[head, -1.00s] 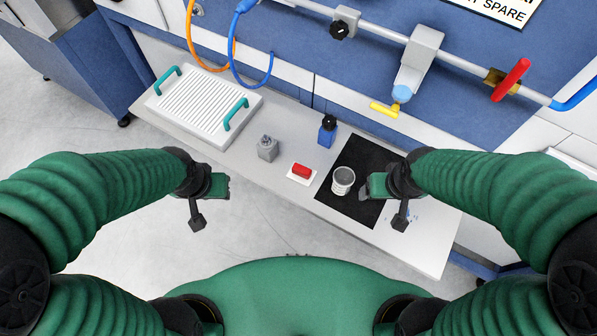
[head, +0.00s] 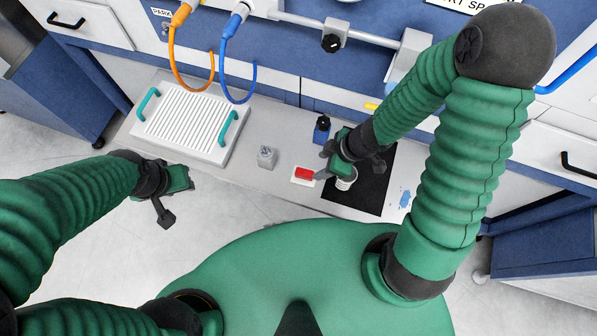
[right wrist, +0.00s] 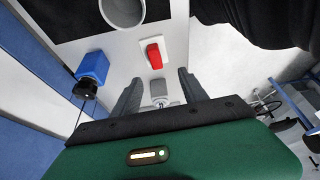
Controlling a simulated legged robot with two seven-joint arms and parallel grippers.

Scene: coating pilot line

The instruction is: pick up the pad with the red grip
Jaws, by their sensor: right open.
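The pad with the red grip (head: 304,174) is a small white plate with a red block on top. It lies flat on the bench, left of the black mat. My right gripper (head: 323,162) is just up and right of it in the head view, open and empty. In the right wrist view the red grip (right wrist: 154,56) shows beyond the two spread fingers (right wrist: 158,88), apart from them. My left gripper (head: 180,188) hangs off the bench's front edge at the left; its jaws are too unclear to judge.
A white cup (head: 345,184) on the black mat (head: 372,190) is partly hidden by my right gripper. A white ribbed tray (head: 185,122) with teal handles lies farther left.

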